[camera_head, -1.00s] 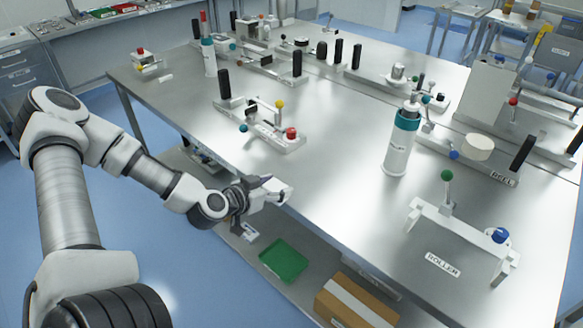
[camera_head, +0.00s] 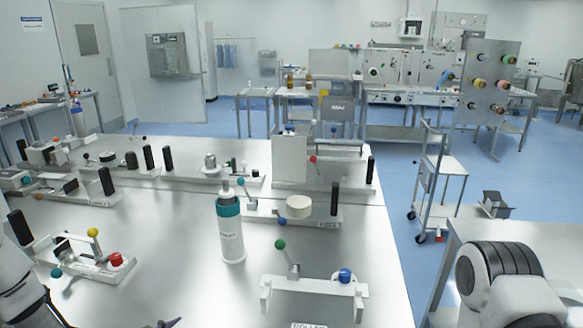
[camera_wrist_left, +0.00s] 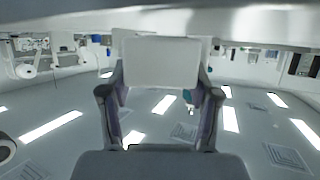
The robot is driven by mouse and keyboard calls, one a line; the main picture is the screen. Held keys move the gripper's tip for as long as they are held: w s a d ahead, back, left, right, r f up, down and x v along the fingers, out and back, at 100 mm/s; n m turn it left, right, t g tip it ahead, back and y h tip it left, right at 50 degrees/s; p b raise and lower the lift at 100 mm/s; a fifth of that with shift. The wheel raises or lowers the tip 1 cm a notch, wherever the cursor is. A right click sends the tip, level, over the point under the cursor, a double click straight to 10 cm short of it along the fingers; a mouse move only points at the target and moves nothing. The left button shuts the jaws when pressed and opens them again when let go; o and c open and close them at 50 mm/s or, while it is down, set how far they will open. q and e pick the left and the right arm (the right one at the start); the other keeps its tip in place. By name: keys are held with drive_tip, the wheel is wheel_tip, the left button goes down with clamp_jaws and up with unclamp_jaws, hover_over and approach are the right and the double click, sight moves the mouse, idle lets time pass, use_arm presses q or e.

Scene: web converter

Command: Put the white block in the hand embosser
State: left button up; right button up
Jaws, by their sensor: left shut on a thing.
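The white block (camera_wrist_left: 160,62) fills the space between the two fingers of my left gripper (camera_wrist_left: 160,88) in the left wrist view. The gripper is shut on it. In the head view only a dark tip of my left gripper (camera_head: 168,323) shows at the bottom edge, and the block is out of that picture. Several small hand-lever fixtures stand on the steel table. I cannot tell which is the hand embosser. One at left has a yellow knob, a red knob and a black handle (camera_head: 92,262). My right gripper is out of view.
A white bottle with a teal collar (camera_head: 231,235) stands mid-table. The white roller device (camera_head: 313,287) is at the front right. More fixtures line the far side, with an upright white plate (camera_head: 289,160). Bare steel lies left of the bottle (camera_head: 170,225).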

use_arm(q)
drive_tip(key=shift+n+t+y, duration=0.4)
drive_tip(key=shift+n+y, duration=0.3)
drive_tip(key=d, duration=0.7)
drive_tip(key=shift+w+d+f+b, duration=0.3)
drive_tip(key=shift+w+f, duration=0.05)
drive_tip(key=r+n+y, duration=0.1)
drive_tip(key=w+r+n+y, duration=0.1)
drive_tip(key=r+n+t+y, duration=0.1)
drive_tip(key=shift+w+a+y, duration=0.1)
drive_tip(key=shift+w+y, duration=0.25)
drive_tip(key=shift+y, duration=0.05)
drive_tip(key=shift+a+r+n+y, duration=0.1)
drive_tip(key=shift+r+n+y, duration=0.1)
drive_tip(key=shift+n+y, duration=0.25)
drive_tip(key=shift+a, duration=0.15)
